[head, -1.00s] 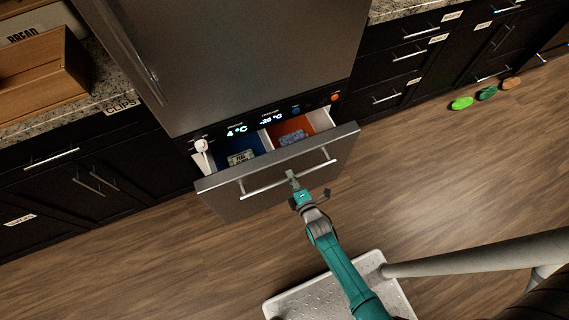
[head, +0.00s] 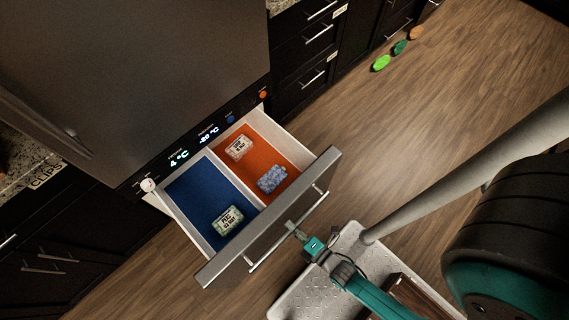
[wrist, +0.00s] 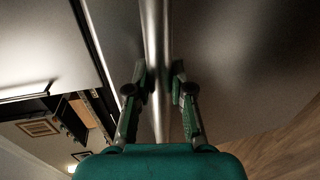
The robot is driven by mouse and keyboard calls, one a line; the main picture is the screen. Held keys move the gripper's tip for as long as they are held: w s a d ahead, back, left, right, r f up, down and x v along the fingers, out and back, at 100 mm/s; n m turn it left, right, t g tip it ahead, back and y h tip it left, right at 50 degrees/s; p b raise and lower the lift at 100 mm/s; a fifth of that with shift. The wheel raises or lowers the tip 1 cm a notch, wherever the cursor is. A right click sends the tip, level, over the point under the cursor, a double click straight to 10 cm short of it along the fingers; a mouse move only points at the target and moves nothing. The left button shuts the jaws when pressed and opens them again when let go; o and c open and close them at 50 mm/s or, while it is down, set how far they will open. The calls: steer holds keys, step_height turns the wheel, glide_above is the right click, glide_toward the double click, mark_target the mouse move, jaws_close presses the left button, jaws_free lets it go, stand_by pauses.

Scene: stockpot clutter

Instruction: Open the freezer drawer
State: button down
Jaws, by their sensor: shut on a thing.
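The freezer drawer (head: 272,222) stands pulled well out below the fridge door (head: 130,70). Its left half has a blue floor with a pale labelled pack (head: 227,220). Its right half has an orange floor with a pale pack (head: 239,147) and a blue-white pack (head: 272,179). My gripper (head: 293,228) is at the middle of the drawer front, shut on the long bar handle (head: 262,262). In the wrist view the handle bar (wrist: 154,40) runs between the two fingers (wrist: 158,88).
A display panel (head: 195,142) sits above the drawer. Dark cabinets (head: 308,60) stand to the right, with several coloured discs (head: 381,63) on the floor nearby. The wooden floor (head: 400,150) is clear right of the drawer. My own base is at lower right.

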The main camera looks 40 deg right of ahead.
steer(key=shift+s, duration=0.5)
steer(key=c, duration=1)
jaws_free()
steer(key=s, duration=0.4)
steer(key=s+r, duration=0.1)
steer(key=s, duration=0.2)
steer(key=s+r, duration=0.1)
steer(key=s, duration=0.3)
steer(key=shift+s+r, duration=0.15)
steer(key=shift+s, duration=0.2)
